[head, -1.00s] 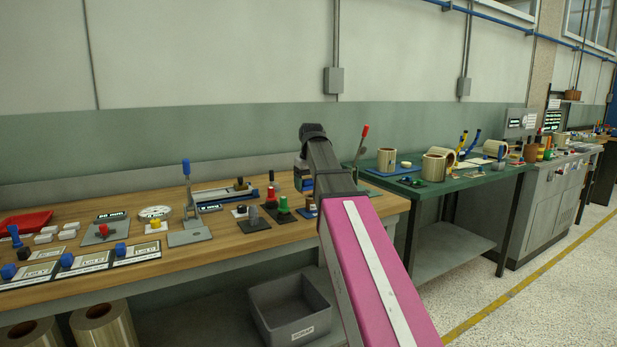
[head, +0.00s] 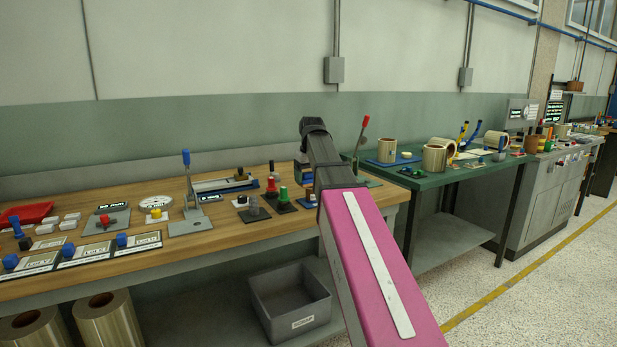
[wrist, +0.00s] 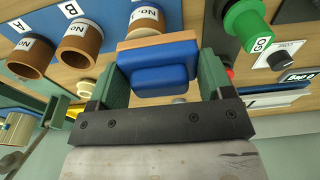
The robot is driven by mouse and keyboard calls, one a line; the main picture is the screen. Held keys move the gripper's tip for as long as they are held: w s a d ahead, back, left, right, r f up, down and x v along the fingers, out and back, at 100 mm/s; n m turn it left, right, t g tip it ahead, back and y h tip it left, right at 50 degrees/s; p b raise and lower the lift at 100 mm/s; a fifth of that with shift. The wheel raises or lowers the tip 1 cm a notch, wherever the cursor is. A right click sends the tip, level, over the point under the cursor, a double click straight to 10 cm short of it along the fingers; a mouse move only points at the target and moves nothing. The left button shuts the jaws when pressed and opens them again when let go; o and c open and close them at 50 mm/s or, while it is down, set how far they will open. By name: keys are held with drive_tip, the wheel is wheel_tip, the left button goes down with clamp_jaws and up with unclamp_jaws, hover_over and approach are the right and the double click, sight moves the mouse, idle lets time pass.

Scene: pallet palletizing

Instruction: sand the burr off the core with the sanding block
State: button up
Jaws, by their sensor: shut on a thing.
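My gripper (wrist: 160,78) shows in the wrist view, its two green fingers shut on the sides of the blue sanding block (wrist: 152,52). The block has a tan layer along its far side. Brown tubular cores stand near it: a left one (wrist: 28,60), one marked No. (wrist: 78,44) and another marked No. (wrist: 146,20), partly behind the block. The block is close to this last core; I cannot tell whether they touch. No burr can be made out.
In the wrist view a green knob (wrist: 246,24) and a black knob (wrist: 283,60) stand at the right. In the head view the wooden bench (head: 240,235) holds several fixtures, a green table (head: 450,178) carries rolls, and a grey bin (head: 292,305) sits below.

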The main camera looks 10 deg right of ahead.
drive_tip(key=shift+f, duration=0.55)
idle(0.4)
drive_tip(key=shift+w+d+r, duration=0.1)
drive_tip(key=shift+w+d, duration=0.15)
drive_tip(key=shift+d, duration=0.4)
drive_tip(key=shift+w+d, duration=0.2)
drive_tip(key=shift+d, duration=0.45)
drive_tip(key=shift+s+a, duration=0.25)
drive_tip(key=shift+a, duration=0.4)
drive_tip(key=shift+s+a, duration=0.2)
drive_tip(key=shift+a, duration=0.45)
drive_tip(key=shift+w+d, duration=0.2)
drive_tip(key=shift+d, duration=0.45)
drive_tip(key=shift+w+d, duration=0.2)
drive_tip(key=shift+d, duration=0.45)
drive_tip(key=shift+s+a, duration=0.25)
drive_tip(key=shift+a, duration=0.4)
drive_tip(key=shift+s+a, duration=0.2)
drive_tip(key=shift+a, duration=0.45)
